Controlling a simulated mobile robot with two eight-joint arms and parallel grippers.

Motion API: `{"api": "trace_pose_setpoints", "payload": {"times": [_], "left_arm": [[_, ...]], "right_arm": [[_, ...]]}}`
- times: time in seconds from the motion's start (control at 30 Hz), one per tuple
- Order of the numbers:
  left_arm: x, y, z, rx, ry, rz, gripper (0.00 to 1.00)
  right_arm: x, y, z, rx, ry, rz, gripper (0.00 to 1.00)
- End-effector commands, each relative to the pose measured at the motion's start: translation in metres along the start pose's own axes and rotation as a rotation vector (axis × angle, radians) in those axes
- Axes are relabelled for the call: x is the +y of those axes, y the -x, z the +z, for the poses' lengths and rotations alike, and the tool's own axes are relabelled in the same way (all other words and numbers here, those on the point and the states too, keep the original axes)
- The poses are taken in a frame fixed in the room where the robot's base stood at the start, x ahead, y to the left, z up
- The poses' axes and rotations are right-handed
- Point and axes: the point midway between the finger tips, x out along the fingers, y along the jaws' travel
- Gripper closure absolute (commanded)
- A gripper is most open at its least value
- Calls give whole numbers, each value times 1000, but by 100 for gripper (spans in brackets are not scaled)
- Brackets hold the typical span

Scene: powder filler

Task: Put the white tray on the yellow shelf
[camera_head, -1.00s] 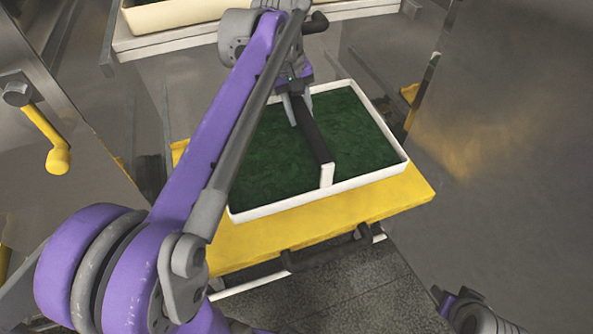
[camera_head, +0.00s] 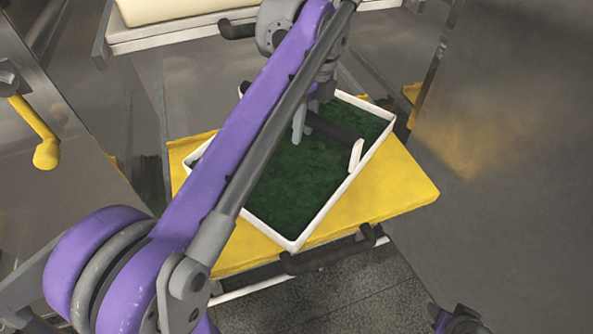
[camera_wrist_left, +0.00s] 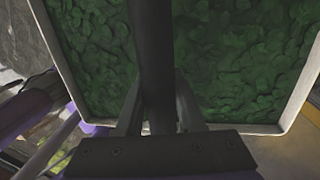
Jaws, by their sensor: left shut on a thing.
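The white tray (camera_head: 325,213) is a shallow rectangular tray with green, leafy-looking contents and a dark handle bar (camera_head: 335,128) across it. It lies over the yellow shelf (camera_head: 385,192), turned askew to the shelf's edges, with one corner near the shelf's front edge. I cannot tell whether it rests on the shelf or hangs just above. My left gripper (camera_head: 308,115) is shut on the handle, which also shows in the left wrist view (camera_wrist_left: 152,50). My left arm hides the tray's left part. Only a bit of my right arm shows at the bottom right; its fingers are out of view.
A pale tray (camera_head: 165,10) stands on a ledge at the back. A yellow crank handle (camera_head: 42,135) sticks out of the metal panel at left. A large metal wall (camera_head: 510,200) closes the right side. Dark floor (camera_head: 350,300) shows below the shelf.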

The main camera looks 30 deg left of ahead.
Motion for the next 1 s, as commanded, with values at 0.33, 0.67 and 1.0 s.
{"api": "trace_pose_setpoints", "payload": {"times": [0.33,0.67,1.0], "left_arm": [[10,0,-8,-87,-518,-31,100],[3,-42,-10,-95,-567,-35,100],[-2,-75,-12,-94,-565,-35,100]], "right_arm": [[0,-6,7,-7,0,0,50],[0,-10,11,-10,0,0,50],[0,-11,13,-12,0,0,50]]}}
